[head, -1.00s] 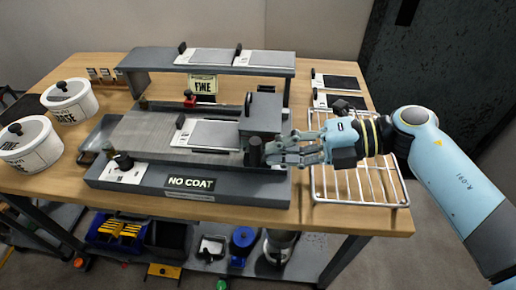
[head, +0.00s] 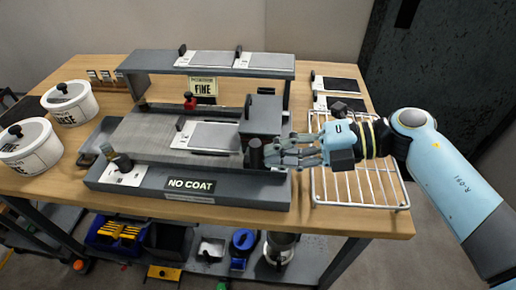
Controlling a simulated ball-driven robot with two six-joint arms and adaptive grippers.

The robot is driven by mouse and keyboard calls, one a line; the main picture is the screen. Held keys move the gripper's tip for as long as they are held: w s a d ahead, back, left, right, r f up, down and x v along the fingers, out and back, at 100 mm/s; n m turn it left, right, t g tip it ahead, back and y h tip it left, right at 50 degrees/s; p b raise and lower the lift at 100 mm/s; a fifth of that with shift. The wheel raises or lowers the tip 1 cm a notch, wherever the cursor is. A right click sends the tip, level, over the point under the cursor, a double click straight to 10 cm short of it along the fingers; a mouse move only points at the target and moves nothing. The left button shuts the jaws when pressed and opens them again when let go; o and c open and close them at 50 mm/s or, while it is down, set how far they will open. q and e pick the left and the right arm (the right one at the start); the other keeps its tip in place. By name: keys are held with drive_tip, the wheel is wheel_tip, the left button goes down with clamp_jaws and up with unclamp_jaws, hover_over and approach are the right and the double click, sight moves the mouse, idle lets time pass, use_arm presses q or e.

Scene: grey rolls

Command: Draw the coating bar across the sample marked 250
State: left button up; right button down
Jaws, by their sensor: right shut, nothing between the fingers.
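I cannot make out a separate coating bar or a 250 mark. My right gripper (head: 276,153) is shut and empty, its fingertips close beside the dark knob; I cannot tell whether they touch it. My left gripper is not in view.
A wire rack (head: 361,190) lies under my right forearm. Two lidded white pots (head: 72,110) stand at the left. More panels (head: 337,84) lie at the back right.

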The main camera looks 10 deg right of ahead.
drive_tip(key=shift+w+a, duration=0.15)
drive_tip(key=shift+a, duration=0.4)
drive_tip(key=w+a, duration=0.2)
drive_tip(key=a, duration=0.6)
drive_tip(key=w+a, duration=0.3)
drive_tip(key=a, duration=0.5)
drive_tip(key=shift+a+r, duration=0.2)
drive_tip(key=shift+r, duration=0.05)
idle(4.0)
idle(0.5)
drive_tip(key=d, duration=0.1)
drive_tip(key=s+d+p, duration=0.1)
drive_tip(key=d, duration=0.1)
drive_tip(key=shift+s+d+f+p, duration=0.25)
drive_tip(key=shift+s+d+p, duration=0.1)
drive_tip(key=shift+p, duration=0.05)
